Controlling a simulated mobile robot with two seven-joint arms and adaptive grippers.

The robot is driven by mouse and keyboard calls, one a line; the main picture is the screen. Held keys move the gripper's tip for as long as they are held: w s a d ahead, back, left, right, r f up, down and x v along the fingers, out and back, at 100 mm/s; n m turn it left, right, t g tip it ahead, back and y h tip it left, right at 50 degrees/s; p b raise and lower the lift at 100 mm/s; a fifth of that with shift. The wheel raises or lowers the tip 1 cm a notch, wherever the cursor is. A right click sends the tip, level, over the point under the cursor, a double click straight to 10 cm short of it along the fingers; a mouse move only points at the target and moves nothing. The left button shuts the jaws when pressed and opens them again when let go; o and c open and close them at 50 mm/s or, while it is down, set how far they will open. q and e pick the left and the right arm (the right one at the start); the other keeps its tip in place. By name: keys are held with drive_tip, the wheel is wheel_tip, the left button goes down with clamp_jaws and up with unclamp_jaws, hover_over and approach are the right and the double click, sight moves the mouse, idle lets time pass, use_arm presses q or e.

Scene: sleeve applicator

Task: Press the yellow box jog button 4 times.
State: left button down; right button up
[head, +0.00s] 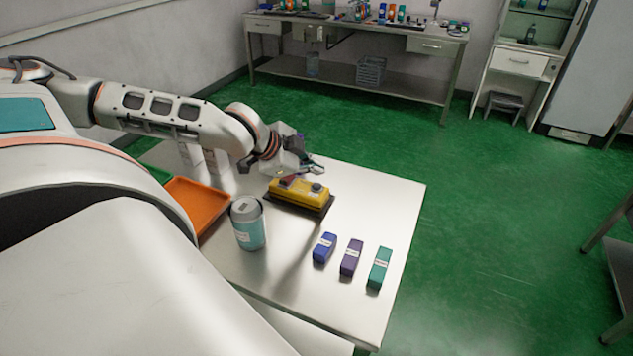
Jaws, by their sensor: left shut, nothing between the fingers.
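The yellow box (298,193) sits on a dark base on the metal table. A dark round button (316,187) shows on the right part of its top. Something reddish-purple shows on the left part of its top, partly behind my gripper. My left gripper (318,172) is over the back of the box, shut and empty. Its fingertips are close to the dark button; I cannot tell whether they touch the box. My right gripper is not in view.
A grey and teal canister (248,223) stands left of the box. Blue (324,248), purple (351,257) and green (379,268) small boxes stand near the front right. The table's right end (405,215) is clear.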

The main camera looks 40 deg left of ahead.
sight(315, 186)
use_arm(q)
drive_tip(key=shift+r+p, duration=1.05)
drive_tip(key=shift+r, duration=0.5)
drive_tip(key=shift+f, duration=0.1)
